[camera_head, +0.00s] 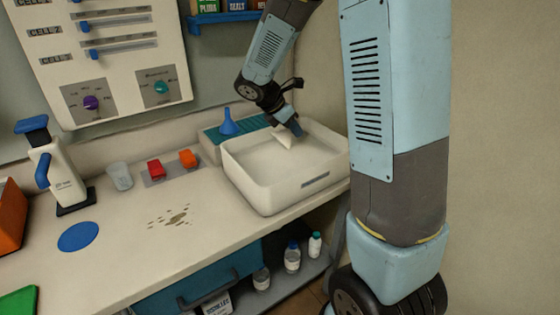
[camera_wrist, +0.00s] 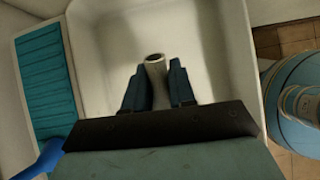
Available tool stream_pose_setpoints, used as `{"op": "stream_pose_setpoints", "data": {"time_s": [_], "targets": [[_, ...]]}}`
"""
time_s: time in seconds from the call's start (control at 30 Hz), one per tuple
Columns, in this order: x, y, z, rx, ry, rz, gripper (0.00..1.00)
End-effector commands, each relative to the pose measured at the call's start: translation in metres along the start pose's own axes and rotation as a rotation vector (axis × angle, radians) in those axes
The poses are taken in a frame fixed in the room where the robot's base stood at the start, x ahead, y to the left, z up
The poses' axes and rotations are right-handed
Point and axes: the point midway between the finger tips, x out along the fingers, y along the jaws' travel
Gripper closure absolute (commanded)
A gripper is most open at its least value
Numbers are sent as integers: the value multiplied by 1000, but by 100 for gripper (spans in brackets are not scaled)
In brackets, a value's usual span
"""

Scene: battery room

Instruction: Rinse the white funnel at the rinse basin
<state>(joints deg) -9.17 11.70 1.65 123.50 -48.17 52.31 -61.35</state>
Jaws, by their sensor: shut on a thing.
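My gripper (camera_head: 294,127) is shut on the white funnel (camera_head: 285,141) and holds it over the rinse basin (camera_head: 265,195), a white rectangular tub at the right end of the bench. In the wrist view the funnel's spout (camera_wrist: 155,62) stands between the two blue fingers of my gripper (camera_wrist: 155,85), with its open end showing. The basin's pale interior (camera_wrist: 205,35) lies behind it. The funnel's wide cone is hidden in the wrist view. In the head view the funnel looks tilted. Whether it touches the basin floor, I cannot tell.
A clear cup (camera_head: 119,176), a red block (camera_head: 156,169) and an orange block (camera_head: 188,159) are further left. Brown spots (camera_head: 170,215) mark the bench. A wall panel (camera_head: 110,60) stands behind.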

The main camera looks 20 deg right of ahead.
Motion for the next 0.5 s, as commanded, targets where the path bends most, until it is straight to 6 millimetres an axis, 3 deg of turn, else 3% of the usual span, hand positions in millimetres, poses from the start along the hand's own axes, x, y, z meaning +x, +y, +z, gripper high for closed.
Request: {"op": "stream_pose_setpoints", "data": {"time_s": [0.5], "targets": [[-27,1,20,1,0,1,100]]}}
